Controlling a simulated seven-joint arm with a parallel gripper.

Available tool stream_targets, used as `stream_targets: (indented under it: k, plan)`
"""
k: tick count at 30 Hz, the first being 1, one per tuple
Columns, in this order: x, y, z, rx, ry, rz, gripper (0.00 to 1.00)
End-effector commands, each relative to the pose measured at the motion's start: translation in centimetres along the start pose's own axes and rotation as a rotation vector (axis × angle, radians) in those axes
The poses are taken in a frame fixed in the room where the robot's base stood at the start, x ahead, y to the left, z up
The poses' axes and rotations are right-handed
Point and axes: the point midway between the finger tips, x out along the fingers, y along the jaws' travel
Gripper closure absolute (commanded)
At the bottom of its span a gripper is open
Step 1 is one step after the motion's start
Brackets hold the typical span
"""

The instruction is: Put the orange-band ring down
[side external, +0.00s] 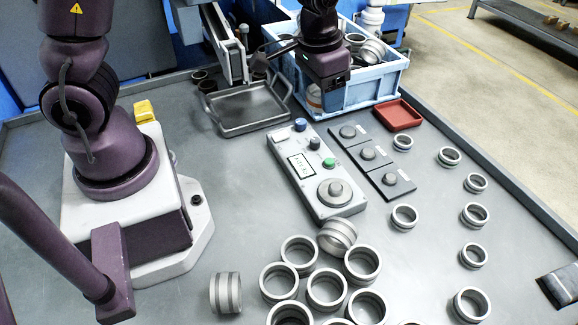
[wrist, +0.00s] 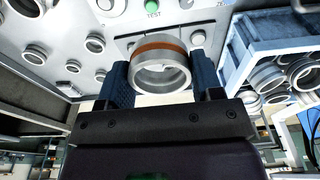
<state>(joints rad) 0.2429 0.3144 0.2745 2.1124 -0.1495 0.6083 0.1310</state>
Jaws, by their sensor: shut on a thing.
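The orange-band ring (wrist: 160,66) is a silver ring with an orange-brown stripe around it. In the wrist view it sits between the two blue finger pads of my gripper (wrist: 158,82), which is shut on it. In the side view my gripper (side external: 325,65) is over the near left part of the blue crate (side external: 372,91). Its body largely hides the fingers and the held ring there. The crate also shows in the wrist view (wrist: 238,60), to the right of the ring, with several plain rings inside.
A test panel (side external: 318,170) with knobs and three small dark plates (side external: 368,155) lie in front of the crate. A red tray (side external: 398,115) is right, a grey metal tray (side external: 247,108) left. Several loose rings (side external: 326,288) cover the front; more stand in rows at right.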

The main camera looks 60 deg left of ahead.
Motion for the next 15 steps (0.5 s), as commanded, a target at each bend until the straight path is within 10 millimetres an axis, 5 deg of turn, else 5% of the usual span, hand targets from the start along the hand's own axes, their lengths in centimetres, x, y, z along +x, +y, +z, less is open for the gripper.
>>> stream_targets:
  k: [5,10,15]
  plan:
    - [0.5,-2.0,0.3,-0.056,-0.001,-0.007,0.73]
    - [3.2,-3.3,3.1,-0.042,-0.007,-0.002,0.73]
    - [5.8,-3.3,6.3,0.15,-0.007,0.024,0.73]
